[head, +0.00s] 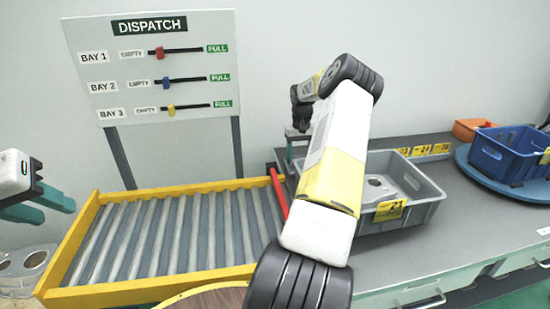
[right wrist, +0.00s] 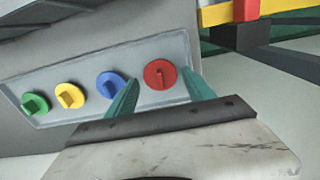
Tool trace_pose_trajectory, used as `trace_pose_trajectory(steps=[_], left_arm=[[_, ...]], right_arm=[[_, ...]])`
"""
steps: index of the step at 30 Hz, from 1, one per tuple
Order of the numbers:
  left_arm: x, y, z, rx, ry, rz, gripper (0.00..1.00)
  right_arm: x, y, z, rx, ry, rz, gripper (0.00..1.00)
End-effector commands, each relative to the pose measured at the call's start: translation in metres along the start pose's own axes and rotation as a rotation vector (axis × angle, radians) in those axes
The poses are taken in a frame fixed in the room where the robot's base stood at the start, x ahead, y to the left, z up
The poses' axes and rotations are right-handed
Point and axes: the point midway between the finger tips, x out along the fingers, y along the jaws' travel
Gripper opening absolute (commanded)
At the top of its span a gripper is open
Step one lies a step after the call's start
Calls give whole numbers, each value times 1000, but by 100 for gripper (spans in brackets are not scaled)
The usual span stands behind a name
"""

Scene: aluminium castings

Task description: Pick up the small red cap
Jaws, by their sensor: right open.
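The small red cap (right wrist: 160,74) is round with a raised grip bar and sits at the right end of a row on a grey panel, in the right wrist view. My right gripper (right wrist: 160,90) is open, with one teal finger to the left of the red cap and one to its right. I cannot tell whether the fingers touch it. In the head view the red cap is not visible, and my right arm reaches away toward the back wall. My left gripper (head: 56,209) is at the left edge of the head view, open and empty, with its teal fingers apart.
Blue (right wrist: 111,84), yellow (right wrist: 69,95) and green (right wrist: 35,102) caps share the grey panel. A roller conveyor (head: 165,234) lies in front of the dispatch board (head: 150,68). A grey crate (head: 428,190) and a blue crate (head: 500,155) stand on the counter at right.

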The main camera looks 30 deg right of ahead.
Motion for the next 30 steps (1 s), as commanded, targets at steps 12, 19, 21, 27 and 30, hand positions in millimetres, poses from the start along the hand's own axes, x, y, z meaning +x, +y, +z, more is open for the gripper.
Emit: trace_pose_trajectory(steps=[12,19,21,27,30], left_arm=[[0,0,0,0,0,0,36],[0,0,0,0,0,0,36],[0,0,0,0,0,0,36],[0,0,0,0,0,0,36],[0,0,0,0,0,0,36]], right_arm=[[15,0,0,1,1,1,56],[15,0,0,1,1,1,11],[15,0,0,1,1,1,10],[13,0,0,1,2,1,10],[3,0,-1,1,3,3,10]])
